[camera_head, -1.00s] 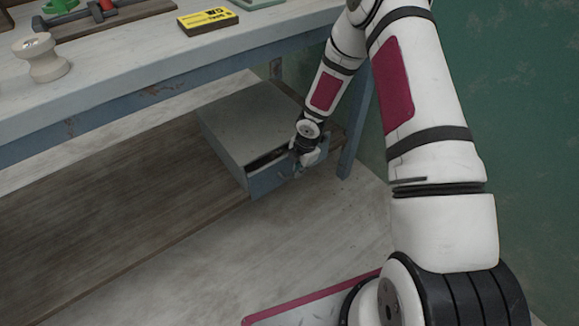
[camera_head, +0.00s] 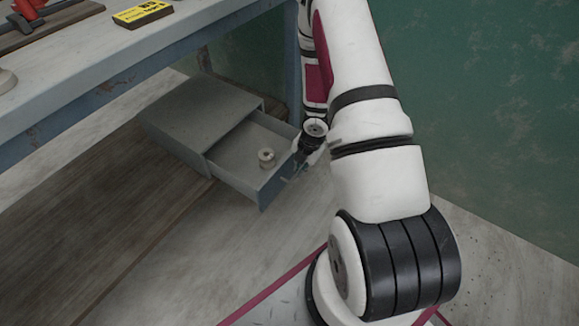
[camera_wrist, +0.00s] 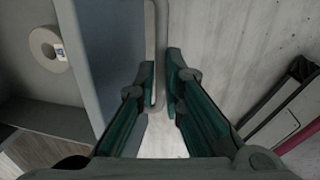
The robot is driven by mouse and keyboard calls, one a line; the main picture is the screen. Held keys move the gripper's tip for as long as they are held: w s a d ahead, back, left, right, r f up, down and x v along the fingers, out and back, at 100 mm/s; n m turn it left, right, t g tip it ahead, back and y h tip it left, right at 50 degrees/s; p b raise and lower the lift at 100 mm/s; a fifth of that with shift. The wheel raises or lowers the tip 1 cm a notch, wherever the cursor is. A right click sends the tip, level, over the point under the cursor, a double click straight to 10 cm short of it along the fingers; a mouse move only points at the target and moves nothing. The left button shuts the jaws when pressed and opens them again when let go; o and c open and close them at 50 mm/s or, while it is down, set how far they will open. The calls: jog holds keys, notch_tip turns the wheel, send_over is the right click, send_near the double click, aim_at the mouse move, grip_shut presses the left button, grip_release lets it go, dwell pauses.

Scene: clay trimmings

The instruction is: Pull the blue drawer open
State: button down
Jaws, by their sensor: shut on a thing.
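The blue drawer (camera_head: 252,188) is pulled well out of its grey cabinet (camera_head: 190,110) under the workbench, so its inside shows. A small pale spool-like thing (camera_head: 266,157) lies in it; it also shows in the wrist view (camera_wrist: 47,48). My gripper (camera_head: 297,168) is at the drawer's front face, partly hidden by my wrist in the head view. In the wrist view my gripper (camera_wrist: 161,88) has its two green-padded fingers on either side of the drawer's bar handle (camera_wrist: 153,45), shut on it.
The workbench (camera_head: 110,65) stands over the cabinet, with a yellow-and-black box (camera_head: 143,14) and a red-handled tool (camera_head: 28,20) on top. A bench leg stands behind my arm. The floor (camera_head: 190,250) in front of the drawer is clear.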

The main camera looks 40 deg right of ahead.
jog(key=shift+s, duration=0.2)
jog(key=c, duration=1.7)
grip_release()
jog(key=shift+s+d+r, duration=0.1)
jog(key=shift+s+r, duration=0.1)
jog(key=shift+r, duration=1)
jog(key=shift+s+d+r, duration=0.1)
jog(key=shift+s+r, duration=0.15)
jog(key=shift+r, duration=1)
jog(key=shift+s+d+r, duration=0.1)
jog(key=shift+s+r, duration=0.1)
jog(key=shift+r, duration=1)
